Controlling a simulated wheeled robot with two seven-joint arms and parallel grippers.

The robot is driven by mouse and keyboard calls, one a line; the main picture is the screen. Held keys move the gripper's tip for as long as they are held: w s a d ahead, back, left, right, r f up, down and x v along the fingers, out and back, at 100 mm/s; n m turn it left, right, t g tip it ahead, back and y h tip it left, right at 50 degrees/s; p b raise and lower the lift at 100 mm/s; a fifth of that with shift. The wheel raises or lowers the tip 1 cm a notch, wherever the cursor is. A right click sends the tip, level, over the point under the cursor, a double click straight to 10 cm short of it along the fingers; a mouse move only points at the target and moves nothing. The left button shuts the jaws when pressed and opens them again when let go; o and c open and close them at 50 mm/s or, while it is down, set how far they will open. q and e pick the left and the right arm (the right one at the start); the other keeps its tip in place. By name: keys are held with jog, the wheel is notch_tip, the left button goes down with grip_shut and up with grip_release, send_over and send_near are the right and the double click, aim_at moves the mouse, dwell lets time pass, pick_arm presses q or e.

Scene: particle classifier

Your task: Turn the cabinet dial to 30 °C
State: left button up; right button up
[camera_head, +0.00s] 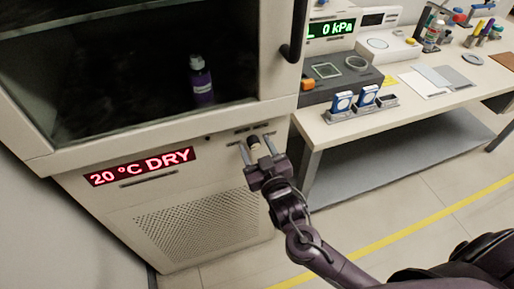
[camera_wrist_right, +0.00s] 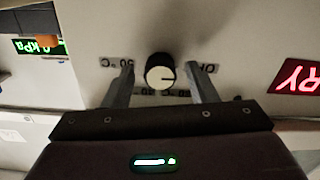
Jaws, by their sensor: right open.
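The cabinet dial (camera_wrist_right: 160,76) is a round knob with a pale face and a dark rim. Its dark pointer line points right in the right wrist view, where the printed labels appear upside down. The dial also shows on the cabinet's front (camera_head: 253,142) in the head view. My right gripper (camera_head: 256,144) is open, with one finger on each side of the dial. In the right wrist view, a gap shows between each finger and the knob. The cabinet's red display (camera_head: 140,166) reads "20 °C DRY". My left gripper is in neither view.
A purple bottle (camera_head: 201,82) stands behind the cabinet's dark window. A dark handle (camera_head: 295,35) is above right of the dial. A bench (camera_head: 440,103) with instruments stands to the right. A perforated panel (camera_head: 200,222) lies below the dial.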

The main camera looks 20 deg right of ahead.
jog(key=c, duration=1)
jog(key=shift+o, duration=0.2)
jog(key=m+p, duration=0.1)
jog(key=m, duration=0.4)
jog(key=shift+m+p, duration=0.3)
jog(key=shift+m, duration=0.1)
jog(key=m+p, duration=0.1)
jog(key=m, duration=0.5)
jog(key=o, duration=1)
jog(key=shift+c, duration=0.2)
